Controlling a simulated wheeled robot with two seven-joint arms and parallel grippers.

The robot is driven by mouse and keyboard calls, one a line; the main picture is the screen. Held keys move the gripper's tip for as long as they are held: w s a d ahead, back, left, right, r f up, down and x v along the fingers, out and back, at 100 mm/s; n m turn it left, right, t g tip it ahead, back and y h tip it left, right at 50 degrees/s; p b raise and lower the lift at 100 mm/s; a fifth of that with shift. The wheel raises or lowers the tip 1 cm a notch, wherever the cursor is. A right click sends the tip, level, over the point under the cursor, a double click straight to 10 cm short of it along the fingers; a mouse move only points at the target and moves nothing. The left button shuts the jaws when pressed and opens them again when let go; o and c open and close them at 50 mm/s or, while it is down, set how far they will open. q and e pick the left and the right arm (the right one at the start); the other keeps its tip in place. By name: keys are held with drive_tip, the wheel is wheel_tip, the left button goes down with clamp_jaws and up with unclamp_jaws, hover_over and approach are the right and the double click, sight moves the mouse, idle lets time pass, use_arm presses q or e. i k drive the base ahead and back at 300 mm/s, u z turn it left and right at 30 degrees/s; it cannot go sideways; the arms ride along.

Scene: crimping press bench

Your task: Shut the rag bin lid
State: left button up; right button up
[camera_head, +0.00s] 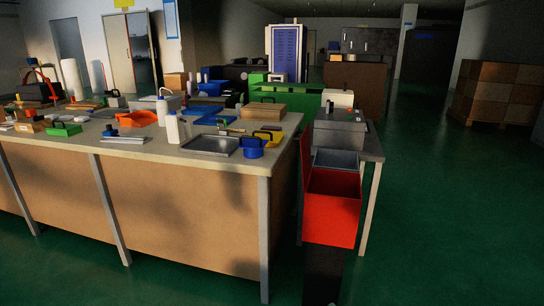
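The rag bin (330,220) looks to be the red open-topped box at the right end of the long bench. Its dark red inside shows from above, so it stands open. A thin red panel (305,165) rises upright along its left side, beside the bench end; it looks like the lid swung up, though its hinge is too small to make out. The lower part below the red box is dark and hard to read. Neither of my grippers shows in the head view.
The long bench (180,160) with tools, trays and bottles fills the left. A grey table (370,150) with a grey machine (338,130) stands just behind the bin. Green floor (450,210) to the right is clear up to stacked boxes (495,90).

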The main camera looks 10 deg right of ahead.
sight(304, 139)
drive_tip(key=u, duration=2)
drive_tip(key=i, duration=1.35)
drive_tip(key=z, duration=3.3)
drive_tip(key=k, duration=0.6)
drive_tip(key=z, duration=0.6)
drive_tip(key=i, duration=1.55)
drive_tip(key=u, duration=0.5)
